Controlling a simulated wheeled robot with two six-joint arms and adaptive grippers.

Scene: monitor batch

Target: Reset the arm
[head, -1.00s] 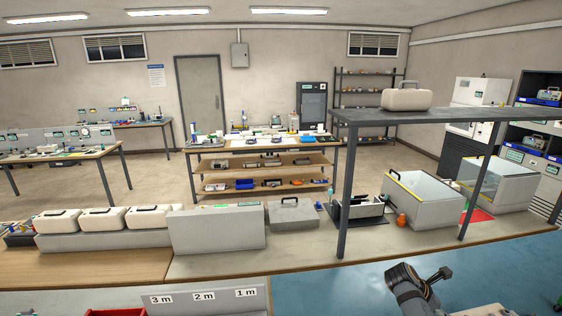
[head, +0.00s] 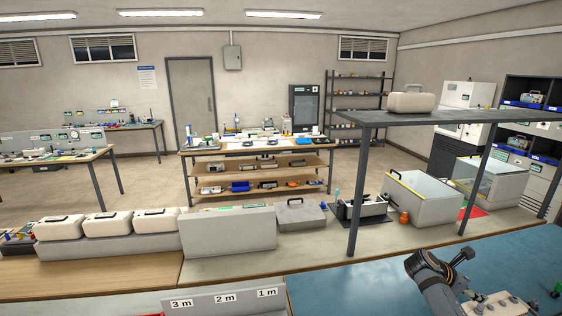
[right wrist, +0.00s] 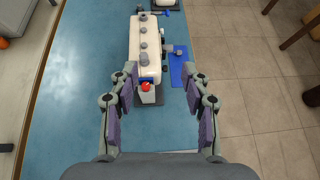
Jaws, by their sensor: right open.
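My right gripper (right wrist: 160,88) is open and empty in the right wrist view, its two jaws apart above the blue bench top (right wrist: 75,90). A long white device (right wrist: 148,42) with several grey knobs lies ahead of and between the jaws. A red knob (right wrist: 146,86) sits at its near end, apart from the jaws. In the head view my right arm (head: 437,284) comes up at the lower right, over the blue surface and beside a pale device (head: 494,306) cut off by the frame edge. My left gripper is not in view.
A grey frame table (head: 431,118) bearing a cream case (head: 411,103) stands beyond my right arm. More cream cases (head: 107,223) sit at left. Distance signs (head: 225,298) stand in front. The blue bench top is clear left of the device; tiled floor (right wrist: 240,80) lies to its right.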

